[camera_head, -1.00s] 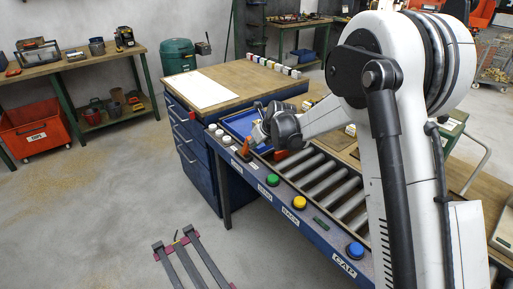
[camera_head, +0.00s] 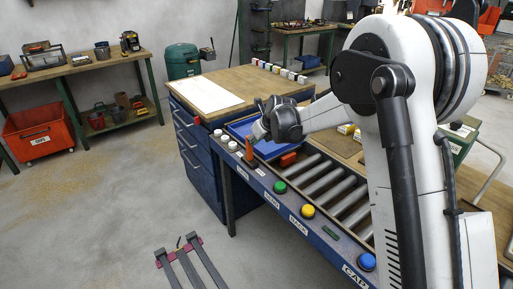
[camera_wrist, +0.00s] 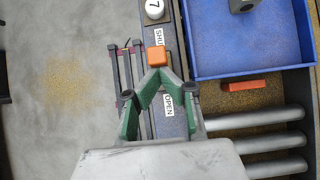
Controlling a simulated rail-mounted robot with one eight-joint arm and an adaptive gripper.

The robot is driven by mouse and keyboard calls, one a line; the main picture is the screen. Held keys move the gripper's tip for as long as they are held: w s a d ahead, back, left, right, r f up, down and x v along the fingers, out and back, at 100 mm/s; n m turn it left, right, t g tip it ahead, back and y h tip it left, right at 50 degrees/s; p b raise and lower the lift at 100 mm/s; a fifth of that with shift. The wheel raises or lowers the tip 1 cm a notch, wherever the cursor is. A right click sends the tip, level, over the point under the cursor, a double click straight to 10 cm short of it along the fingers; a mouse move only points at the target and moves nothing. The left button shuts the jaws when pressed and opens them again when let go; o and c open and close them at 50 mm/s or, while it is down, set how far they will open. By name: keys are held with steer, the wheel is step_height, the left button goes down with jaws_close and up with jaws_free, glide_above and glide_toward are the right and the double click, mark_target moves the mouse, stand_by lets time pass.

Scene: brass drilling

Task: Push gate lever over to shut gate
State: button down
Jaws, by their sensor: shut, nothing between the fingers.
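The gate lever (camera_head: 249,150) is a short orange handle on the front rail of the roller bench, near the white caps. In the wrist view its orange square top (camera_wrist: 156,57) is beside the SHUT label, with the OPEN label nearer to me. My gripper (camera_wrist: 157,73) is shut and empty. Its fingertips are at the near edge of the orange top, on the OPEN side; they look in contact, but I cannot be sure. In the head view the dark gripper body (camera_head: 262,128) is just behind the lever and hides part of the surroundings.
A blue tray (camera_wrist: 247,76) is right of the lever, with an orange bar (camera_wrist: 243,86) along its near edge. Rollers (camera_head: 320,178) follow. A numbered white cap (camera_wrist: 155,9) is just beyond the SHUT label. Green (camera_head: 280,187), yellow (camera_head: 308,211) and blue (camera_head: 367,261) buttons line the rail.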

steer(key=shift+w+a+r+b, duration=0.15)
steer(key=shift+w+a+b, duration=0.2)
steer(key=shift+w+a, duration=0.55)
steer(key=shift+w+a+r+b, duration=0.1)
steer(key=shift+w+a+b, duration=0.25)
steer(key=shift+w+a, duration=0.5)
steer(key=shift+w, duration=0.3)
step_height(320, 180, up, 12)
steer(key=s+d+p, duration=0.1)
steer(key=shift+s+d+f, duration=0.25)
steer(key=shift+s+d, duration=0.05)
steer(key=shift+d, duration=0.05)
